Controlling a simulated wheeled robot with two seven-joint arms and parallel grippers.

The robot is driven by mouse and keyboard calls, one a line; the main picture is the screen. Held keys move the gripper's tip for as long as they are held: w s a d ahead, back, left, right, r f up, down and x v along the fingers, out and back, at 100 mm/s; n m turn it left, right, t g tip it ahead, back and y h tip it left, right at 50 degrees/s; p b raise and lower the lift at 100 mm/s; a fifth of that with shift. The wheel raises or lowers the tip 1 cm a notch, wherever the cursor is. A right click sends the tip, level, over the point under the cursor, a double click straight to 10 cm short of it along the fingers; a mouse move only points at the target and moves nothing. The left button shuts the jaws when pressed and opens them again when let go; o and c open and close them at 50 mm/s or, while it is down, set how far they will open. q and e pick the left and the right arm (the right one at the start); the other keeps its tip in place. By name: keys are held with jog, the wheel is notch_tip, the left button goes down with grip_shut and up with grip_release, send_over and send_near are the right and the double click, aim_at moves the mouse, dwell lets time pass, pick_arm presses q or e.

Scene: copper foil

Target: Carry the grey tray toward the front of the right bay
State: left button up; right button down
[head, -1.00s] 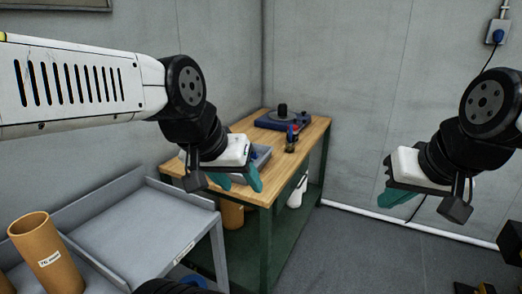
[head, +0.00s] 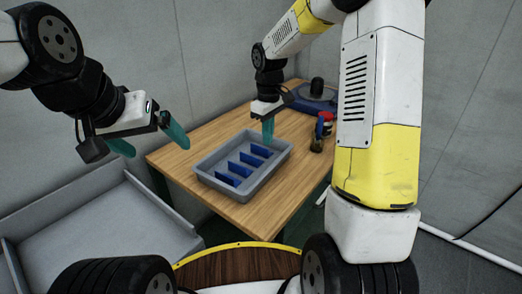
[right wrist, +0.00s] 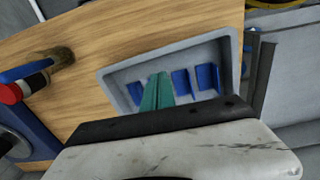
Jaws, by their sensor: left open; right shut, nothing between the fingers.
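The grey tray (head: 205,172) lies on the wooden table, with several blue pieces standing in it in a row. It also shows in the right wrist view (right wrist: 113,86). My right gripper (head: 268,138) is shut and empty at the tray's far side. In the right wrist view its teal fingers (right wrist: 157,92) are together and overlap the tray's inside; whether they touch it I cannot tell. My left gripper (head: 157,149) is open and empty, up to the left of the tray, with its fingers apart. A grey walled bay (head: 110,230) is at the lower left; no label shows.
The wooden table (head: 190,143) carries a blue device with a black knob (head: 312,97) at the back and a small brush-like item with red and blue parts (head: 320,132) at the right. Table surface left of the tray is clear. Walls stand close behind.

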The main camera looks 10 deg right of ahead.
notch_tip(320, 180, down, 11)
jog(key=shift+w+r, duration=0.1)
jog(key=shift+r, duration=0.1)
dwell(0.5)
jog(key=shift+s+d, duration=0.2)
jog(key=s+d, duration=1.5)
